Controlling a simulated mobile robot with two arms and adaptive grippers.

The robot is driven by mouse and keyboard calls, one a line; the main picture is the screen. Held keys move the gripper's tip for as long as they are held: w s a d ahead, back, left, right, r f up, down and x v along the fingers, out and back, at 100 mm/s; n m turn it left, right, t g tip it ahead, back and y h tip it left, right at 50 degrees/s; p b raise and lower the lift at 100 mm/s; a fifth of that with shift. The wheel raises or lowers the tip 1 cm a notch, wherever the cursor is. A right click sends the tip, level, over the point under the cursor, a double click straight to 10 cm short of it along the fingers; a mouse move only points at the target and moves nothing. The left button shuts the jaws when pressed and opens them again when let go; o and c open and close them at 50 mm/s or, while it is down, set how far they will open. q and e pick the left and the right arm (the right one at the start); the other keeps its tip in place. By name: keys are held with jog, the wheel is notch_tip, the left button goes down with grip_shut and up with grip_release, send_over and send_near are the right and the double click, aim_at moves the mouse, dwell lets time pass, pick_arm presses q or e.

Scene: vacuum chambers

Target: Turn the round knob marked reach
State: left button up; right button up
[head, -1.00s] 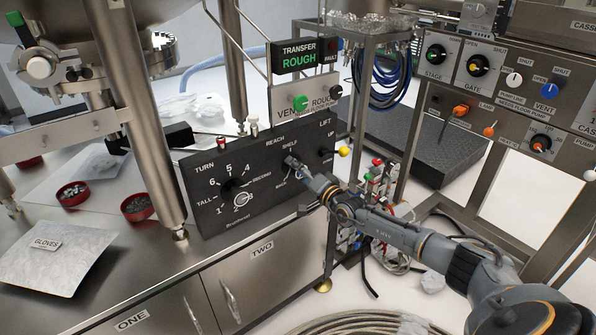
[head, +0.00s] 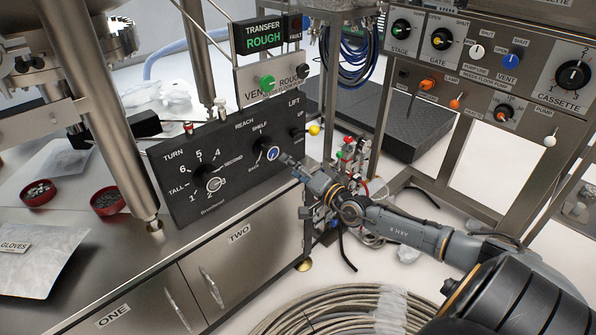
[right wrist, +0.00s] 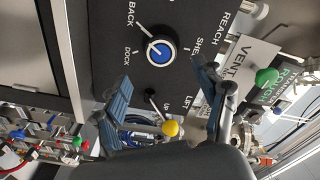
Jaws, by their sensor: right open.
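The round REACH knob (head: 272,153) is black with a blue face, on the black control panel (head: 225,130) under the labels REACH and SHELF. It also shows in the right wrist view (right wrist: 161,52), where a white mark on its face points roughly to the BACK label side. My right gripper (head: 288,164) is just in front and to the right of the knob, apart from it as far as I can tell. In the right wrist view its two fingers (right wrist: 164,84) are spread and empty, below the knob. My left gripper is not in view.
The TURN dial (head: 208,184) is left of the knob. A LIFT lever with a yellow ball (head: 314,129) stands to the right, close to my right gripper. A green VENT knob (head: 267,83) is above. Coiled hose (head: 330,312) lies on the floor.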

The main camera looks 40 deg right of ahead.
jog(key=shift+s+d, duration=0.1)
jog(key=shift+s, duration=0.85)
jog(key=shift+f, duration=0.1)
